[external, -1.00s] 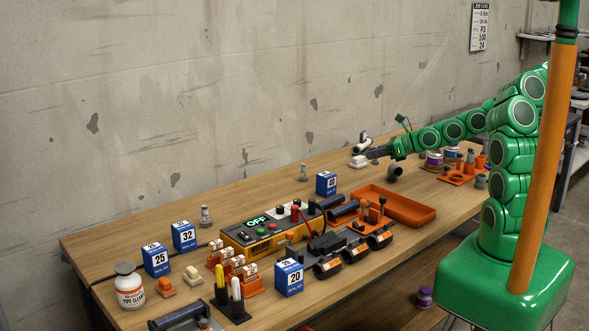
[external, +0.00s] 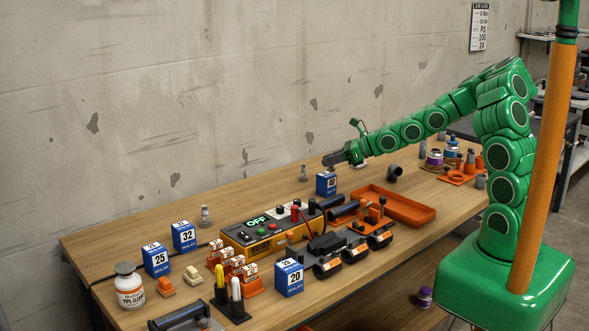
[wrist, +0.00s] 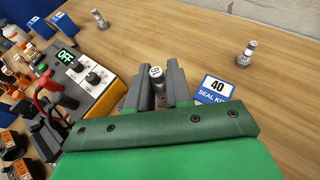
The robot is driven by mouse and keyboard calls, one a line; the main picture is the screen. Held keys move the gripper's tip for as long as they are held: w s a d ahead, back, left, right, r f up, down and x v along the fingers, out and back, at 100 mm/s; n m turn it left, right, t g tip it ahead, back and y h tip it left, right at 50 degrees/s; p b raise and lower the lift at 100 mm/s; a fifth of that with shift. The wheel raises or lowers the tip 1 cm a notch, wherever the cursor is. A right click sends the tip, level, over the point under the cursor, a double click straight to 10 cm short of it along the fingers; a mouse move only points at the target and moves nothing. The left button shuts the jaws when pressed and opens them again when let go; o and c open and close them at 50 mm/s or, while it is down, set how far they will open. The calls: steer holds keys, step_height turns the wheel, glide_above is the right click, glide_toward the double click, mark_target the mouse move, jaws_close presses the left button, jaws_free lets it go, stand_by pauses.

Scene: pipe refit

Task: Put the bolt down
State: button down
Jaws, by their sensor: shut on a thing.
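My gripper (external: 330,161) is in the air just above the blue 40 seal kit box (external: 327,186) in the external view. In the wrist view my gripper (wrist: 157,84) is shut on a grey bolt with a pale marked top (wrist: 157,73), held between the two dark fingers. Its lower part is hidden there, and I cannot make it out in the external view. Two similar grey pieces stand upright on the bench, one at the back (external: 303,173) and one farther left (external: 205,215).
The yellow control box (external: 262,239) with an OFF display stands left of my gripper. Blue seal kit boxes (external: 184,237) stand farther left. An orange tray (external: 408,208) lies to the right. Bare wood (external: 255,204) shows between the standing grey pieces.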

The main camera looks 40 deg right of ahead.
steer(key=w+a+r+n+g+y, duration=0.1)
steer(key=w+a+n+g+y, duration=0.15)
steer(key=a, duration=1.85)
steer(key=shift+t, duration=0.25)
steer(key=shift+w+a+f, duration=0.75)
steer(key=shift+w+f, duration=0.8)
steer(key=shift+w, duration=0.7)
steer(key=shift+w+a+f, duration=0.7)
steer(key=shift+w+f, duration=0.85)
steer(key=shift+w, duration=0.75)
steer(key=shift+w+a+f, duration=0.75)
steer(key=shift+w+f, duration=0.8)
steer(key=shift+w, duration=0.7)
steer(key=shift+w+a+f, duration=0.1)
steer(key=shift+w+f, duration=0.05)
steer(key=shift+f, duration=1.55)
steer(key=shift+f, duration=0.15)
steer(key=c, duration=1)
jaws_free()
steer(key=shift+c, duration=0.2)
